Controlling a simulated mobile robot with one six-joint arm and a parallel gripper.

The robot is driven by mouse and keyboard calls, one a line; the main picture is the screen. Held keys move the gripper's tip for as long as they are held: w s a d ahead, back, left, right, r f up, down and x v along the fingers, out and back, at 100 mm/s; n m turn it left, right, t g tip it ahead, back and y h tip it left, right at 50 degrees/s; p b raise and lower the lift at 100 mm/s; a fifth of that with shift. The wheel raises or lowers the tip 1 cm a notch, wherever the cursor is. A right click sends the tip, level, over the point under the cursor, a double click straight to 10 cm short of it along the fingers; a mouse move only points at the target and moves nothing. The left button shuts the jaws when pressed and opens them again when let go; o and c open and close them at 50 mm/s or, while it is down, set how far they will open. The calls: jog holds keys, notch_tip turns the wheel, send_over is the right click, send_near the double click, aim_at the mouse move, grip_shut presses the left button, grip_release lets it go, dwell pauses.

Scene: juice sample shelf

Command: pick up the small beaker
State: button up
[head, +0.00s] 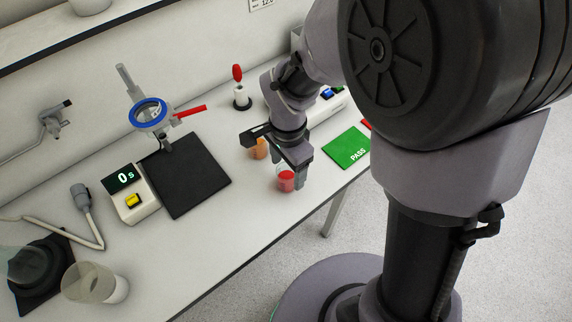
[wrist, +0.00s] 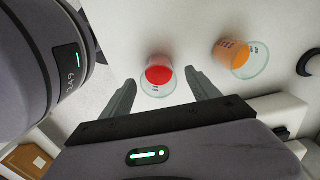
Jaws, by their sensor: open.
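A small clear beaker with red juice (head: 286,180) stands on the bench near its front edge. In the wrist view the red-juice beaker (wrist: 159,76) sits ahead of and between my fingertips. A second small beaker with orange juice (head: 259,148) stands behind it, partly hidden by my gripper in the head view. In the wrist view the orange-juice beaker (wrist: 239,58) is to the right, outside the fingers. My gripper (head: 287,172) is open, its fingers on either side of the red-juice beaker; it also shows in the wrist view (wrist: 160,88). I cannot tell whether a finger touches it.
A green PASS mat (head: 346,148) lies to the right. A black mat (head: 187,175), a timer box (head: 134,194) and a stand with a blue ring (head: 149,113) are to the left. A large clear vessel (head: 89,283) stands at the front left. White bench shows between.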

aim_at(287, 176)
notch_tip(287, 176, down, 4)
jog(key=shift+a+b, duration=0.1)
jog(key=shift+b, duration=0.55)
jog(key=shift+s+r, duration=0.1)
jog(key=shift+r, duration=0.05)
jog(key=shift+c, duration=1.1)
jog(key=c, duration=1.3)
